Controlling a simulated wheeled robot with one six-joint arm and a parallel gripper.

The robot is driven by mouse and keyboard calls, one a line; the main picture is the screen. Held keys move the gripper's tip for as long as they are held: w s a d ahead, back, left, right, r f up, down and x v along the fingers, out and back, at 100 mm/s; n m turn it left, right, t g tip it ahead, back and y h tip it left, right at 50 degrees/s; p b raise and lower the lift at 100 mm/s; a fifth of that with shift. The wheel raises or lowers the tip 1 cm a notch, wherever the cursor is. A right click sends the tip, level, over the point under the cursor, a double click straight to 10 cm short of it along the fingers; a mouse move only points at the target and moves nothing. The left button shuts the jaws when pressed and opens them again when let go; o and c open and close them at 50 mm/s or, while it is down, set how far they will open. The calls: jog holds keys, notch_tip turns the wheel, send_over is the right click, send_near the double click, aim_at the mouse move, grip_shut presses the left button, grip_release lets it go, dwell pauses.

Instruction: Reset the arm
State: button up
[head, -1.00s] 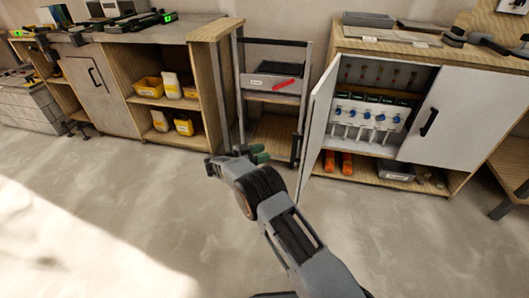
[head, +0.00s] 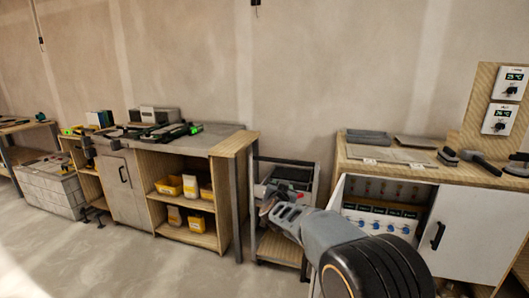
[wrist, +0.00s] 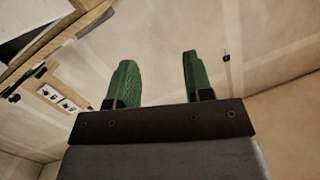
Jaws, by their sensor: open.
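My gripper (wrist: 157,78) shows in the wrist view with its two green fingers spread apart. Nothing is between them, only plain wall behind. In the head view my arm reaches from the lower right up to the left, its far end in front of the grey cart (head: 286,161). The fingers are too small or hidden to make out there. The arm hides part of the cart and the edge of the open door of the right cabinet (head: 470,230).
A workbench (head: 215,137) with tools on top and yellow bins (head: 168,186) on its shelves stands left of the cart. Thermostat boxes (head: 511,82) hang at right. The floor (head: 130,260) at front left is clear.

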jog(key=s+d+r+n+g+y+p, duration=0.1)
jog(key=s+r+n+g+y+p, duration=0.3)
jog(key=s+r, duration=0.45)
jog(key=s+d+g+p, duration=0.3)
jog(key=s, duration=0.6)
jog(key=s+d+g+h+p, duration=0.1)
jog(key=s+d+g+p, duration=0.1)
jog(key=s, duration=0.8)
jog(key=s+d+f+n+g+p, duration=0.1)
jog(key=s+d+g+p, duration=0.2)
jog(key=s, duration=0.7)
jog(key=d+p, duration=0.1)
jog(key=p, duration=0.1)
jog(key=shift+d+g+h+p, duration=0.3)
jog(key=shift+d+h+p, duration=0.05)
jog(key=shift+h, duration=0.05)
